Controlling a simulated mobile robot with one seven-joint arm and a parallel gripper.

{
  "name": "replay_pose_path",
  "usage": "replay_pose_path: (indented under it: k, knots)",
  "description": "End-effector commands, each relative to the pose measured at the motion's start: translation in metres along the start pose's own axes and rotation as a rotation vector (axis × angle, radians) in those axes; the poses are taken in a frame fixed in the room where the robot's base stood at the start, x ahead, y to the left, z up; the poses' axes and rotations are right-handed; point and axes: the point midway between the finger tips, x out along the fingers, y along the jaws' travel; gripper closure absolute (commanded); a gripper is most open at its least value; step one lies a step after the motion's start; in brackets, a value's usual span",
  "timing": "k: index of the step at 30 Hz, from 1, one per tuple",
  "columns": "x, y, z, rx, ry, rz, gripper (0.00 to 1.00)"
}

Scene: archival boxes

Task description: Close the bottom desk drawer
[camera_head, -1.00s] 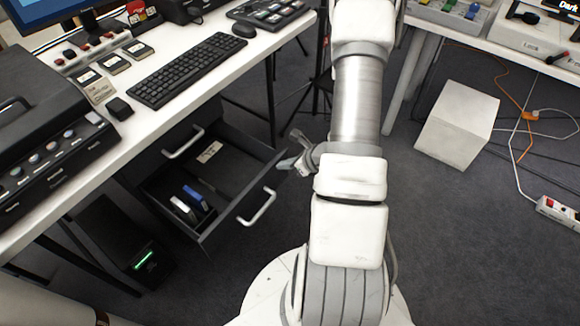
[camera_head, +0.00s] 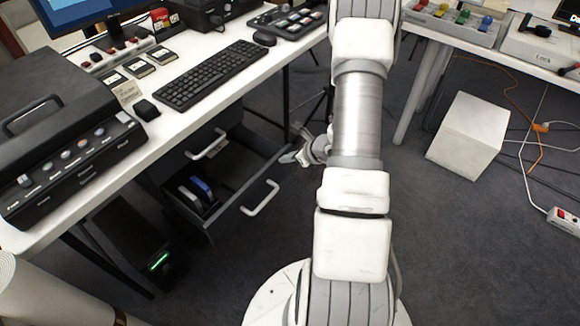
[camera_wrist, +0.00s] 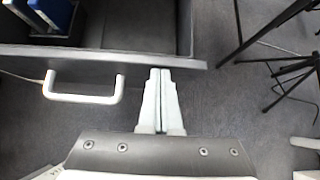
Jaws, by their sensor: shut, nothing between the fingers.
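The bottom desk drawer (camera_head: 236,204) is pulled out under the left desk, a dark drawer with a white bar handle (camera_head: 260,198) on its front. Blue and white items (camera_head: 198,190) lie inside it. My gripper (camera_head: 288,157) is beside the drawer's far front corner, fingers together and empty. In the wrist view the shut gripper (camera_wrist: 160,76) points at the drawer front (camera_wrist: 120,57), close to its right end. The handle (camera_wrist: 84,98) is left of the fingers and not held. I cannot tell whether the fingertips touch the front.
An upper drawer handle (camera_head: 207,146) sits above the open drawer. A black computer tower (camera_head: 150,250) with a green light stands on the floor below. Black stand legs (camera_wrist: 285,60) are right of my gripper. A white cube (camera_head: 468,135) and cables lie farther right.

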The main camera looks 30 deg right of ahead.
Motion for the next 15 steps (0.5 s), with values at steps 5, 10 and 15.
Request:
replay_pose_path:
  k: [5,10,15]
  knots:
    - [0.020,-0.006,0.019,-0.004,-0.004,0.002,1.00]
    - [0.043,-0.007,0.041,-0.005,-0.003,0.002,1.00]
    - [0.065,-0.008,0.064,-0.003,-0.003,0.001,1.00]
